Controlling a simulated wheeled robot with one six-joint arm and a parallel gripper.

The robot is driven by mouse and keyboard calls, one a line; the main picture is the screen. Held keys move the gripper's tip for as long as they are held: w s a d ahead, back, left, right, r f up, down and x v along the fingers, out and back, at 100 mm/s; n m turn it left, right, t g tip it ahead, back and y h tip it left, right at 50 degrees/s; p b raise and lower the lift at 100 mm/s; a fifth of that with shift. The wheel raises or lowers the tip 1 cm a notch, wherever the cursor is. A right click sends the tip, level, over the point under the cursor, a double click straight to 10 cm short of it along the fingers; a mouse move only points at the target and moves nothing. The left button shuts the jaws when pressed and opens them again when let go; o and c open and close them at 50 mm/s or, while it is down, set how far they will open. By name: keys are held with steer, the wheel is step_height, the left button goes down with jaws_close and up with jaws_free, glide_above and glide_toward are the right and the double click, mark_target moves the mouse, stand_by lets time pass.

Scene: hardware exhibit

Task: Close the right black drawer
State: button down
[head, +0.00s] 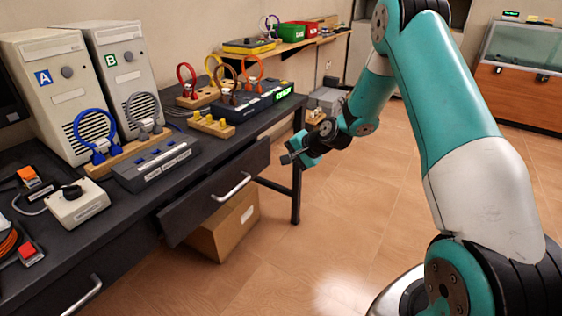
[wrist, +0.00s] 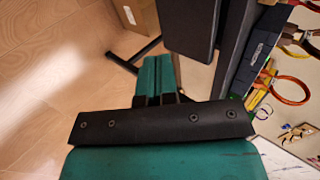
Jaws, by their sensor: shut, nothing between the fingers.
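The right black drawer (head: 190,208) is pulled out from under the dark workbench, its silver bar handle (head: 232,187) on the front. In the wrist view a dark panel (wrist: 190,28), which looks like this drawer, stands just right of the fingers. My gripper (head: 288,159) is shut and empty, to the right of the drawer's right end and apart from it in the head view. In the wrist view its teal fingers (wrist: 158,62) lie together. The drawer's inside is mostly hidden.
The workbench (head: 262,122) carries two computer towers (head: 55,90), cable stands and a control box (head: 80,203). A left drawer handle (head: 83,297) shows at the lower left. A cardboard box (head: 225,228) stands under the open drawer. The floor (head: 320,225) in front is clear.

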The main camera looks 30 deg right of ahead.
mark_target(248, 168)
step_height(248, 168, down, 8)
steer(key=s+a+t+y+b, duration=0.1)
steer(key=s+t+y+b, duration=0.45)
steer(key=b, duration=2.15)
steer(key=shift+t+h, duration=0.85)
steer(key=shift+t, duration=0.1)
steer(key=x, duration=0.5)
steer(key=b+x, duration=0.1)
steer(key=x, duration=0.4)
steer(key=d+x, duration=0.1)
steer(key=x, duration=0.4)
steer(key=shift+w+a+r, duration=0.1)
steer(key=shift+w+r, duration=0.1)
steer(key=shift+w, duration=0.35)
